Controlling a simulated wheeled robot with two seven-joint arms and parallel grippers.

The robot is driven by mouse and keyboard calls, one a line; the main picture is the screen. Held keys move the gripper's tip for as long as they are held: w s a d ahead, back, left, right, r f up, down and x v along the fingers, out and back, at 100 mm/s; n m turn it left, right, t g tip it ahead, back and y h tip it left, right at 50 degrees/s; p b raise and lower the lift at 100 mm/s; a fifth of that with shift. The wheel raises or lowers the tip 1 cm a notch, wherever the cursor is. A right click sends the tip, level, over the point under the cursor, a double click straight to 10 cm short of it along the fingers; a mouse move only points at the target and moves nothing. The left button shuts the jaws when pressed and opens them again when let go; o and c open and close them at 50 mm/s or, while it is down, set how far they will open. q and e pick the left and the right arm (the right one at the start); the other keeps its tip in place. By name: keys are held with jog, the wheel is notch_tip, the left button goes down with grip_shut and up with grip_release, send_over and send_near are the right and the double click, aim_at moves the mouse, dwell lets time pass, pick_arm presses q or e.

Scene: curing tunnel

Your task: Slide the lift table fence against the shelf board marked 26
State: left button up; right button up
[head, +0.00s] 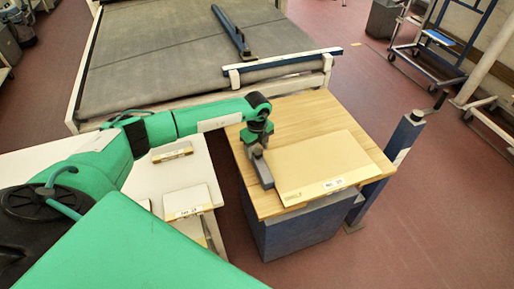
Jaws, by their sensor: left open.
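The lift table (310,108) has a light wooden top on a blue base. A pale shelf board (325,165) lies flat on it, with a white label on its near edge; the number is too small to read surely. A dark grey bar, which looks like the fence (263,172), lies along the board's left side. Whether it touches the board I cannot tell. My left gripper (257,146) is open, pointing down at the far end of the fence. Its fingers are small and partly hidden by the wrist. My right gripper is not in view.
A white table (188,168) with small labelled boards (188,201) stands left of the lift table. A wide grey conveyor belt (170,50) lies behind. A blue post (405,138) stands at the table's right. A blue cart (435,40) stands at the upper right.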

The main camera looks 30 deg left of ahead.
aim_at(257, 151)
pick_arm(q)
notch_tip(257, 151, up, 14)
jog(key=b, duration=0.3)
jog(key=shift+b, duration=0.35)
jog(key=shift+f, duration=0.1)
